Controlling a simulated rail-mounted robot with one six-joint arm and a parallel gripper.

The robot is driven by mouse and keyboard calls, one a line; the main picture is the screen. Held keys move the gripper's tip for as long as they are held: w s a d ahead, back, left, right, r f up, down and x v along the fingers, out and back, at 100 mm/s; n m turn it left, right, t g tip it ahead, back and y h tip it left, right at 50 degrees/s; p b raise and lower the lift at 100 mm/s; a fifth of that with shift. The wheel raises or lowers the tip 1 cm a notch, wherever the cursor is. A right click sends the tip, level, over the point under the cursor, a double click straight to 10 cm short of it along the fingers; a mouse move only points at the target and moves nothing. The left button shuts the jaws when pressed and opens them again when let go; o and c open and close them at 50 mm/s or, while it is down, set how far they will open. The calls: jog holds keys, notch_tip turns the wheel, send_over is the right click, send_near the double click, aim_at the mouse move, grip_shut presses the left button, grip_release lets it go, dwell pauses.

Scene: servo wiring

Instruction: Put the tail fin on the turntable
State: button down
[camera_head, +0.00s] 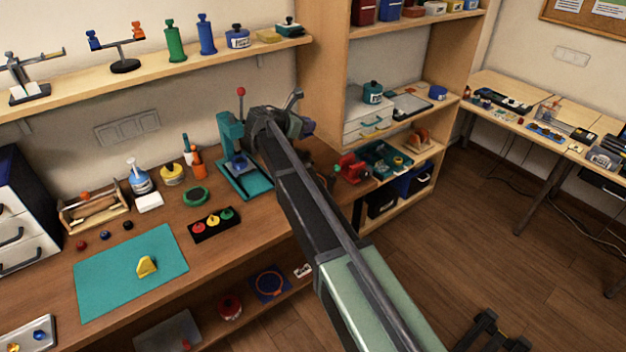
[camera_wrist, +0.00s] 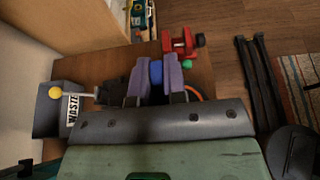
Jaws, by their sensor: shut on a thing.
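My gripper (camera_wrist: 155,76) shows in the wrist view with two purple fingers closed on a blue piece (camera_wrist: 156,71). Only part of this piece shows between the fingers, and I cannot tell its full shape or whether it is the tail fin. In the head view the arm reaches over the right end of the workbench and hides most of the gripper. A small yellow fin-like piece (camera_head: 147,267) lies on the teal mat (camera_head: 100,285). I cannot make out a turntable for certain; a dark object (camera_wrist: 113,89) stands just left of the fingers.
A grey waste bin (camera_wrist: 52,108) and a yellow-knobbed lever (camera_wrist: 57,92) are at the left in the wrist view. A red vise (camera_wrist: 181,43) is beyond the fingers. A teal press (camera_head: 234,150) stands left of my arm. The mat is mostly clear.

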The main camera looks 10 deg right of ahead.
notch_tip(320, 180, down, 20)
jog(key=b, duration=1.8)
jog(key=shift+w+d, duration=0.1)
jog(key=shift+d, duration=0.05)
jog(key=shift+r, duration=0.4)
jog(key=shift+f, duration=0.25)
jog(key=c, duration=1.2)
grip_release()
jog(key=shift+r, duration=0.1)
jog(key=shift+o, duration=0.2)
jog(key=shift+r+p, duration=0.3)
jog(key=p+v, duration=0.4)
jog(key=v, duration=0.8)
